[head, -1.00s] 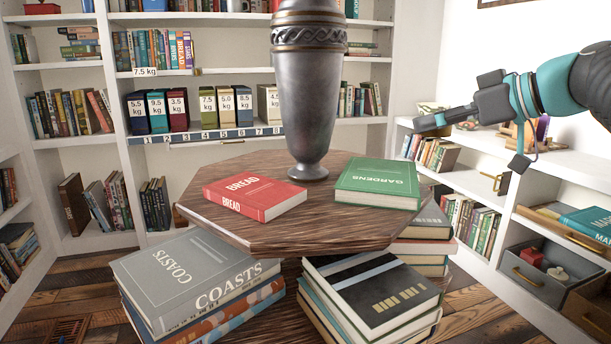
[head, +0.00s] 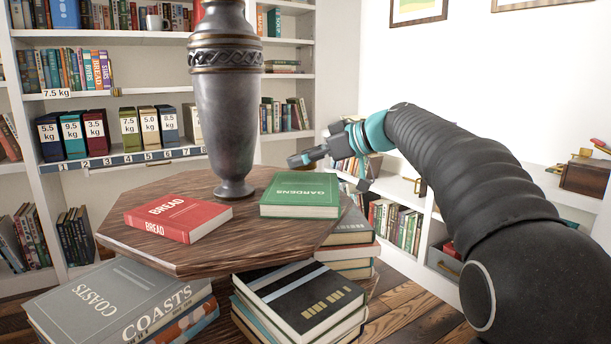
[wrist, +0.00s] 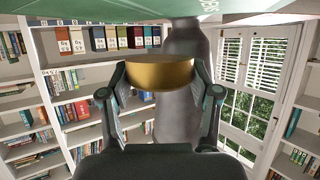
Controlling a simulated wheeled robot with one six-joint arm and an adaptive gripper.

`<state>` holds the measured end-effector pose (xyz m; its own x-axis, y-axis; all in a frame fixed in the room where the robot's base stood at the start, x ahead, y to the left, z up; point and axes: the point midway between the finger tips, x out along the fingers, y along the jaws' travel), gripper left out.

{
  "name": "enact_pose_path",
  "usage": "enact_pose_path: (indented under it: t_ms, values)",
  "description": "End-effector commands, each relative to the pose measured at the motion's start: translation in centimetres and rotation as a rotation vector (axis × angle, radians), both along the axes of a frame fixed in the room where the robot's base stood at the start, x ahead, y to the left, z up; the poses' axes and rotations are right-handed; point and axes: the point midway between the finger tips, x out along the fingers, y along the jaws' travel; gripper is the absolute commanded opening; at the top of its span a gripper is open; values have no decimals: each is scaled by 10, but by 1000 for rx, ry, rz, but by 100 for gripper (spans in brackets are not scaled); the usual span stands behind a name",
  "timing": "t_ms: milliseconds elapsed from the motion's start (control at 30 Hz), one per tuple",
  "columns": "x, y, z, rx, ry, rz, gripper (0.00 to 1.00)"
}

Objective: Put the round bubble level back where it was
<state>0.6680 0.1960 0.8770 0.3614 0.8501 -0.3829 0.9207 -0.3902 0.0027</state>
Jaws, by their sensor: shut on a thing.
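The round bubble level (wrist: 160,72) shows as a short brass-coloured disc between my two fingers in the wrist view. My gripper (wrist: 160,85) is shut on its sides. Its upper face and bubble are not visible. The level is too small there to make out clearly.
A bookcase with weight-labelled boxes (head: 75,137) is behind. A low white shelf (head: 400,190) runs along the right.

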Motion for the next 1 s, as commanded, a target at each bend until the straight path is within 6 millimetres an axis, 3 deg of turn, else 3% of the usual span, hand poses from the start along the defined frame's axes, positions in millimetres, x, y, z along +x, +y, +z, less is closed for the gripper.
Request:
enact_pose_path:
  t_ms: [167, 433, 867, 900, 967, 1000]
  values:
    - [4, 1, -8, 0, 1, 0, 0]
    - [4, 0, -41, 1, 2, -1, 0]
    - [4, 0, -46, 0, -2, -1, 0]
    - [4, 0, -45, 0, 0, 0, 70]
    - [4, 0, -45, 0, 0, 0, 85]
    - [4, 0, -45, 0, 0, 0, 87]
